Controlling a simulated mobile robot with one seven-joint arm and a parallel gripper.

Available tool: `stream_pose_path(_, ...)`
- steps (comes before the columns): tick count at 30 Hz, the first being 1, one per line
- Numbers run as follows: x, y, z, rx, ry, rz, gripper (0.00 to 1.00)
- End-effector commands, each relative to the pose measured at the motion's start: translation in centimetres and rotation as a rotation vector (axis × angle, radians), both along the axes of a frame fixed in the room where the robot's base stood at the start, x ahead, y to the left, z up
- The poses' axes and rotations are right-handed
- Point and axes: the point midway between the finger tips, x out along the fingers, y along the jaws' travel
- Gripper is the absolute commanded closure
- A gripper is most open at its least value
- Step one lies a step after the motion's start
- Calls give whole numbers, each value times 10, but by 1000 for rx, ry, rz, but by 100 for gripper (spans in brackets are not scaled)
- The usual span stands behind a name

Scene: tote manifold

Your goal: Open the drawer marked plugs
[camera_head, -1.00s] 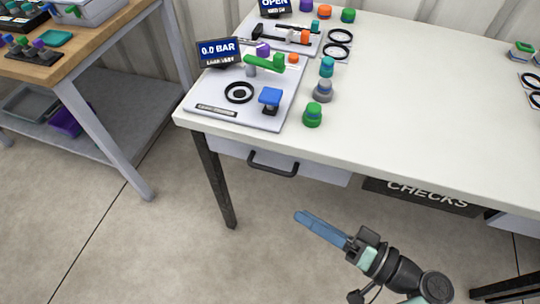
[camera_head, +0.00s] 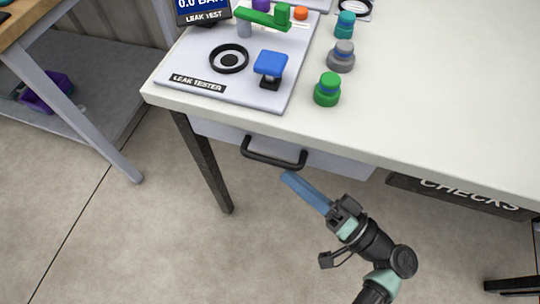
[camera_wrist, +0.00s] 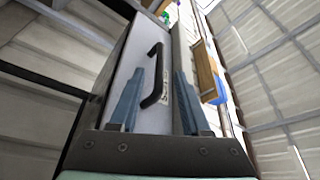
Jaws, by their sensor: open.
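A light grey drawer (camera_head: 335,164) sits shut under the white table's front edge, with a black bar handle (camera_head: 275,160) on its front. The wrist view shows the drawer front (camera_wrist: 138,58) and handle (camera_wrist: 160,82) tilted ahead. A small label beside the handle is partly hidden and I cannot read it. My gripper (camera_head: 289,178) has blue fingers and is open and empty. It is just below and in front of the handle in the head view. In the wrist view the handle lies between the fingers in the picture, apparently still apart from them.
The white table (camera_head: 420,120) carries a leak tester board (camera_head: 210,90) and several coloured fittings above the drawer. A black sign reading CHECKS (camera_head: 460,195) hangs under the table to the right. A table leg (camera_head: 205,165) stands left of the handle. The floor in front is clear.

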Motion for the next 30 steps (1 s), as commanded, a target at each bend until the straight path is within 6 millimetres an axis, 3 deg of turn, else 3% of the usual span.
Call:
stream_pose_path(3,14,20,5,0,0,5,53)
stream_pose_path(9,31,41,10,0,1,2,53)
stream_pose_path(22,37,48,13,-1,1,-1,53)
stream_pose_path(30,37,48,13,-1,1,-1,100)
